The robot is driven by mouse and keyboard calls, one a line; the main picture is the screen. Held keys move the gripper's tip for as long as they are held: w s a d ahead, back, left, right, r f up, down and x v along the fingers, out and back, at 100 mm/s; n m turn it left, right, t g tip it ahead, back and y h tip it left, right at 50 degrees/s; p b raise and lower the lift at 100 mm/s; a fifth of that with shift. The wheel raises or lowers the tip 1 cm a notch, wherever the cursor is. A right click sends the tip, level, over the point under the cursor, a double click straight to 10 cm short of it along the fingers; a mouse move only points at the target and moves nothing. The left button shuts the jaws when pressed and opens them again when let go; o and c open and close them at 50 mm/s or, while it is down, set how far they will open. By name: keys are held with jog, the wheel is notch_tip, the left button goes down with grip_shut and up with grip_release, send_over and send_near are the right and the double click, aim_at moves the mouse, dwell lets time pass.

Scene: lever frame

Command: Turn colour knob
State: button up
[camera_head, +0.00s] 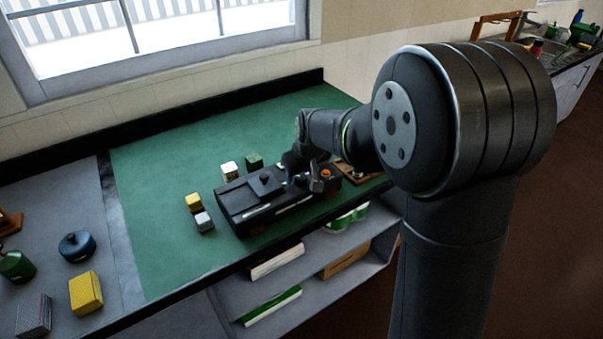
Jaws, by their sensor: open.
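A long black box (240,207) with a pale strip along its front edge lies on the green worktop. A small dark knob (264,178) stands on its top. My gripper (312,184) is open over the right end of the box, pointing down. My wrist hides part of that end. A small orange spot (326,172) shows beside the gripper; I cannot tell whether it is the colour knob or part of something else. Whether the jaws touch anything cannot be made out.
Small blocks stand near the box: yellow (193,202), grey (204,221), white (229,170) and dark green (254,161). A wooden piece (366,176) lies to the right. The green top (150,240) is clear at left. Shelves (330,242) are below.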

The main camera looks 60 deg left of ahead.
jog(key=v, duration=1.7)
jog(key=shift+r, duration=0.2)
jog(key=shift+d, duration=0.1)
jog(key=x, duration=1.7)
jog(key=shift+f, duration=0.25)
jog(key=shift+r, duration=0.1)
